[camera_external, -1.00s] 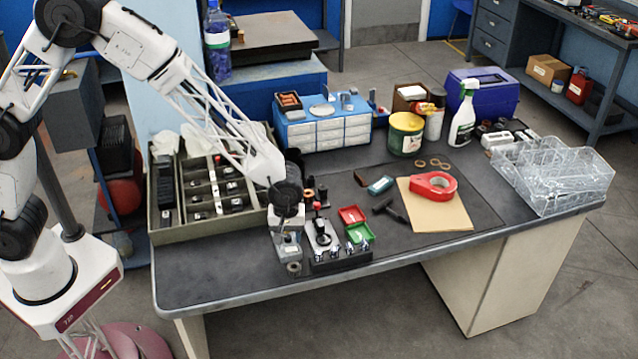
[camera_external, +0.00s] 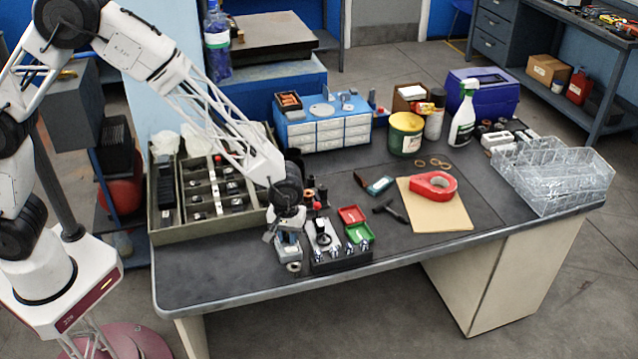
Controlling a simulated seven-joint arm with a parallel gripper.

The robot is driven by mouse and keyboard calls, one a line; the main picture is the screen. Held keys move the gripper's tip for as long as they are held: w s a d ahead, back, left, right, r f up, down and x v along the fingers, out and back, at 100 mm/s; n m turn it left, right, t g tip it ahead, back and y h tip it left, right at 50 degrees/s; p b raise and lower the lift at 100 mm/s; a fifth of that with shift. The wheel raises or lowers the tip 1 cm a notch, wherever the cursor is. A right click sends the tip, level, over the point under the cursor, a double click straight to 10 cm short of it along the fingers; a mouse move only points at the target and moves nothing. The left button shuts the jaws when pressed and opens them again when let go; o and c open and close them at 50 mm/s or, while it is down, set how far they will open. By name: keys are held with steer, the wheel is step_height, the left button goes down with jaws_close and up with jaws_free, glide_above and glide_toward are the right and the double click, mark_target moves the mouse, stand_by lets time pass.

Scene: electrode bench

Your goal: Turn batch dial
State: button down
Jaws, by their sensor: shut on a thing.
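My gripper (camera_external: 290,248) points down at the front left of the bench, at the left end of a small black fixture (camera_external: 342,262). Its jaws are shut on what seems to be the batch dial. A small round grey part (camera_external: 294,267) shows just under the fingertips; I cannot tell whether it belongs to the dial. The dial's face and any marks are hidden or too small to read. Right of my gripper, a pale plate with a dark round knob (camera_external: 322,240) stands by the fixture, and several shiny metal pieces sit along the fixture's front.
Red (camera_external: 351,215) and green (camera_external: 360,233) trays lie close to the right. A divided grey bin (camera_external: 165,222) stands left and behind. The bench's front left is clear.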

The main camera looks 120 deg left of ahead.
steer(key=shift+m, duration=0.8)
steer(key=c, duration=1)
jaws_free()
steer(key=shift+n, duration=0.5)
